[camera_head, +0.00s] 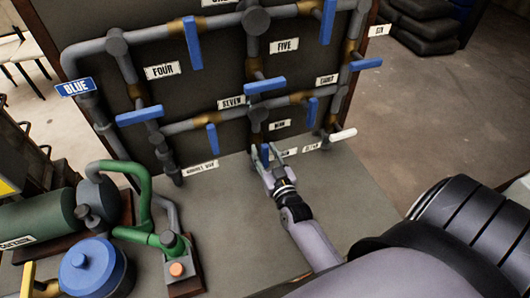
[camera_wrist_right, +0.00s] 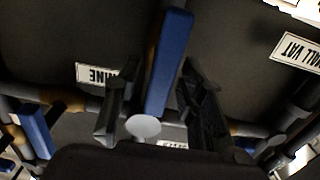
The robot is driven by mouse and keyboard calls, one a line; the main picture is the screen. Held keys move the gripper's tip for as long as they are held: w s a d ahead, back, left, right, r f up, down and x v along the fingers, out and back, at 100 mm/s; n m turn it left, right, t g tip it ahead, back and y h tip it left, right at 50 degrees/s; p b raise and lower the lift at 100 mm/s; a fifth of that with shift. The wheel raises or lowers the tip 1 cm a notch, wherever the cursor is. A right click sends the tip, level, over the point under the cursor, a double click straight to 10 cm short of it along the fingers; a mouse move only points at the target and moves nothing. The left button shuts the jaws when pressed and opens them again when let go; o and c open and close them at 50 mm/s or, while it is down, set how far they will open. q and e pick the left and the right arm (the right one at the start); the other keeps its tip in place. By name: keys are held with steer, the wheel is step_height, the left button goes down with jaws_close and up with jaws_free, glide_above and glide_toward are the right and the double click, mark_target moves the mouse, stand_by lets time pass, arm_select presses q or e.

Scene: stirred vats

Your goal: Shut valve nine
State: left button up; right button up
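The label NINE (camera_head: 280,125) is on the lower middle of the dark panel, and it also shows in the right wrist view (camera_wrist_right: 97,74). Below it in the head view is a small blue handle (camera_head: 265,152), mostly hidden by my right gripper (camera_head: 268,160). In the right wrist view the long blue handle (camera_wrist_right: 170,62) stands upright in the picture, between the two dark fingers of my right gripper (camera_wrist_right: 160,108). The fingers are apart, with a gap visible on each side of the handle. Whether the handle lies along or across its pipe I cannot tell. My left gripper is not in view.
A white-ended pipe (camera_head: 342,135) is at right. Green piping (camera_head: 145,195) and a blue-lidded vat (camera_head: 92,267) stand at lower left.

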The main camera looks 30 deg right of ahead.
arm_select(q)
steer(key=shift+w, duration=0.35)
arm_select(e)
jaws_close()
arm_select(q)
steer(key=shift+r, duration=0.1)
arm_select(e)
steer(key=m, duration=0.3)
steer(key=shift+s+d+m, duration=0.1)
steer(key=shift+d+m, duration=0.15)
steer(key=shift+m, duration=0.15)
steer(key=m, duration=0.3)
steer(key=shift+d+f+m, duration=0.2)
steer(key=shift+m, duration=0.1)
steer(key=m, duration=0.5)
steer(key=shift+s+d+f+m+b, duration=0.1)
steer(key=shift+d+f+m+b, duration=0.1)
steer(key=shift+f+m+b, duration=0.15)
arm_select(q)
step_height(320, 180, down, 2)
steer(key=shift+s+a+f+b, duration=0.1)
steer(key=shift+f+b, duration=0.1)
steer(key=shift+b, duration=0.6)
arm_select(e)
steer(key=m, duration=0.4)
steer(key=shift+f+m, duration=0.25)
steer(key=shift+m, duration=0.3)
steer(key=shift+o, duration=0.4)
jaws_free()
